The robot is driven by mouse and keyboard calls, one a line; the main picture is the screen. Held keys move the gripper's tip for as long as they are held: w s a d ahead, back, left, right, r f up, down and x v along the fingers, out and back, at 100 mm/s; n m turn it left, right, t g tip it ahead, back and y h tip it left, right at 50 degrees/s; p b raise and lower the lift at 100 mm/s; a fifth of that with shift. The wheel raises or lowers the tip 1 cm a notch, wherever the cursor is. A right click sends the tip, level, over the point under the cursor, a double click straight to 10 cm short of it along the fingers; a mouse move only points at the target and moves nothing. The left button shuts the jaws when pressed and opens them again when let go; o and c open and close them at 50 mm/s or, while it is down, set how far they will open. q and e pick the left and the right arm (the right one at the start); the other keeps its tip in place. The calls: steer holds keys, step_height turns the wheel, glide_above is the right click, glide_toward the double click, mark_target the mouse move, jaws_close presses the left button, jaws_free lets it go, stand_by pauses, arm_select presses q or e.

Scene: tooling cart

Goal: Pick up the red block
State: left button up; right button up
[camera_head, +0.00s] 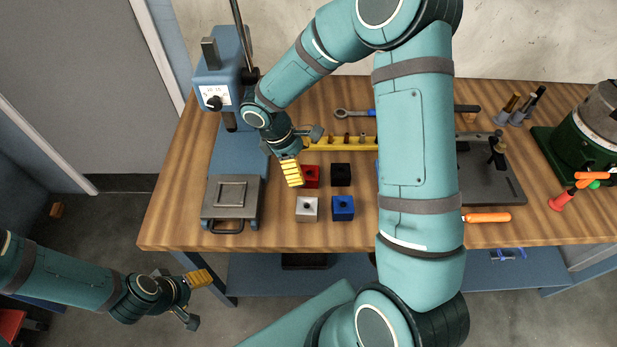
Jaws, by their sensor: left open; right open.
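The red block (312,177) sits on the wooden workbench, at the back left of a cluster of small blocks. My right gripper (306,153) is open just above and behind the red block. Its yellow finger pad overlaps the block's left side in the picture and hides part of it. I cannot tell whether the pad touches it. My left gripper (197,298) is open and empty, out in front of the bench's left end.
A black block (341,175), a grey block (307,209) and a blue block (343,208) stand close around the red one. A blue press machine (238,151) stands to the left. A yellow rail (350,143) lies behind. An orange-handled tool (487,217) lies right.

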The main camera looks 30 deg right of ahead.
mark_target(308, 174)
steer(key=x, duration=0.6)
steer(key=shift+w+b, duration=0.2)
steer(key=shift+b, duration=0.1)
steer(key=shift+c, duration=0.3)
steer(key=c, duration=1.3)
